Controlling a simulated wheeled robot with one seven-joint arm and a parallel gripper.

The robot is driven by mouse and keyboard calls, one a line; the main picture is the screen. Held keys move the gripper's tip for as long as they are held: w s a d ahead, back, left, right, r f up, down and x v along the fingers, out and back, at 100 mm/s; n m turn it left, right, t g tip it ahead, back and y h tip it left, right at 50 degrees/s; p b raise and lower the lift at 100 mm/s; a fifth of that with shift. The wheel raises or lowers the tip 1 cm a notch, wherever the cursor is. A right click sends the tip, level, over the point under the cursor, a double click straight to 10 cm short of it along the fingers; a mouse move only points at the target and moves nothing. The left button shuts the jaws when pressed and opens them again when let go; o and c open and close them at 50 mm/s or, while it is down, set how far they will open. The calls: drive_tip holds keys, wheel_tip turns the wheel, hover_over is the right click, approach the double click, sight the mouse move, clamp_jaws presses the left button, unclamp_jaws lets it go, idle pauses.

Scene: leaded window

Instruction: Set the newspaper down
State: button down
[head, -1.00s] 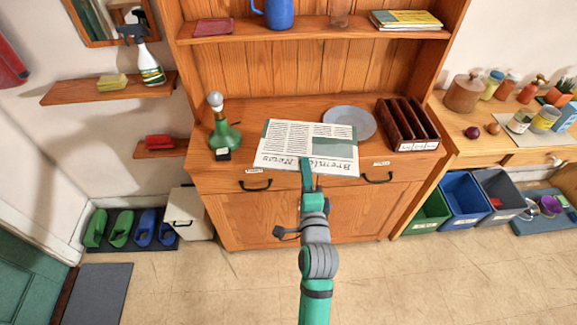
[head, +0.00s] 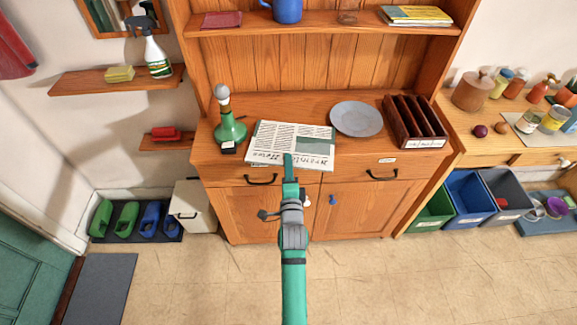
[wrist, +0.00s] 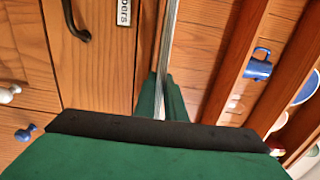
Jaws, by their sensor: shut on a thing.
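The newspaper (head: 268,135) is a flat printed sheet above the left-middle of the dresser's wooden counter (head: 300,102), its near edge overlapping the counter's front edge in the head view. My gripper (head: 289,160) is shut on the newspaper's near edge from the front. In the wrist view the newspaper (wrist: 169,45) shows edge-on as a thin pale strip between the green fingertips (wrist: 163,98). I cannot tell whether its underside touches the counter. My gripper hides a small part of the near edge.
A green bottle-shaped object (head: 229,128) stands close left of the newspaper. A grey plate (head: 356,118) lies to its right, then a dark wooden rack (head: 414,122). The shelf above holds a blue jug (head: 288,10). Counter behind the newspaper is bare.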

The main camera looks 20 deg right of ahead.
drive_tip(key=shift+f, duration=0.4)
drive_tip(key=shift+f, duration=0.1)
drive_tip(key=c, duration=1.8)
unclamp_jaws()
drive_tip(key=shift+f, duration=0.1)
